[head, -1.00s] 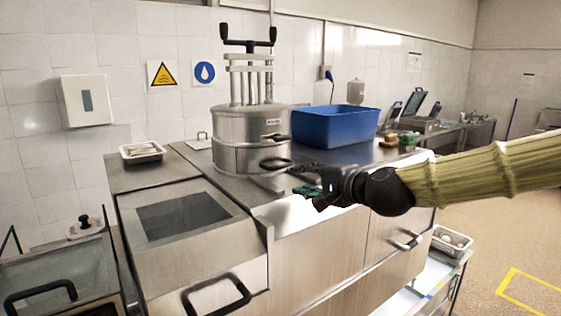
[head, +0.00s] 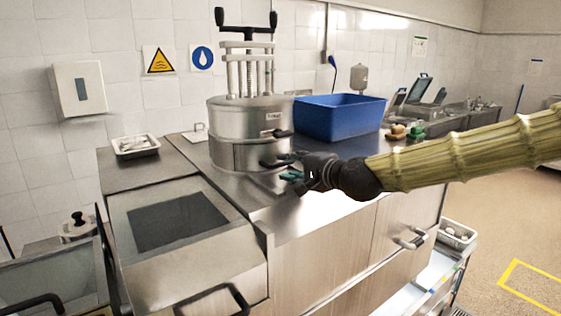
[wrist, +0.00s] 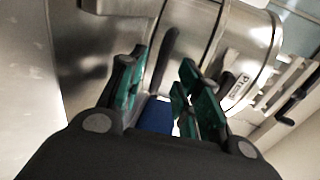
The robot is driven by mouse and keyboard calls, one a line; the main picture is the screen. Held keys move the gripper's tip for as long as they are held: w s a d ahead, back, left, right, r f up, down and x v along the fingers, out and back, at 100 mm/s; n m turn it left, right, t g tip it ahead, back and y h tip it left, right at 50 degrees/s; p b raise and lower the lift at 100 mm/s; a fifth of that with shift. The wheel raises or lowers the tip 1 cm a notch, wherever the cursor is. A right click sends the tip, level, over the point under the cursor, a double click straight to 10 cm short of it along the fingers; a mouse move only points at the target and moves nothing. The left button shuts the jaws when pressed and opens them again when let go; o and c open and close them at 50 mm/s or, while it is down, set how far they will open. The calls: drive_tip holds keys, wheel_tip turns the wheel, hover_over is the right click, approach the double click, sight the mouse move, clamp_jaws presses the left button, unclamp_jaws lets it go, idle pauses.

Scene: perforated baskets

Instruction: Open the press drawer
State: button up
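The press (head: 240,128) is a steel cylinder with a screw frame and black crossbar on top, standing on the steel counter. It carries a black upper handle (head: 283,133) and a black lower handle (head: 272,163) on its drawer section. My gripper (head: 290,168) is beside the lower handle, at the press's right side. In the wrist view, my green-padded fingers (wrist: 158,90) are apart, and a dark handle bar (wrist: 166,62) shows between them against the press. The label (wrist: 237,92) on the press is to the right there. Contact between fingers and handle cannot be told.
A blue basket (head: 338,118) stands behind my gripper on the counter, with sponges (head: 405,132) to its right. A small tray (head: 136,147) lies at the left. The counter front (head: 330,205) below my arm is clear.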

sight(282, 164)
drive_tip(key=shift+w+a, duration=0.35)
drive_tip(key=shift+w, duration=0.05)
drive_tip(key=shift+p+x, duration=0.8)
drive_tip(key=shift+x, duration=1)
drive_tip(key=shift+f, duration=0.1)
clamp_jaws()
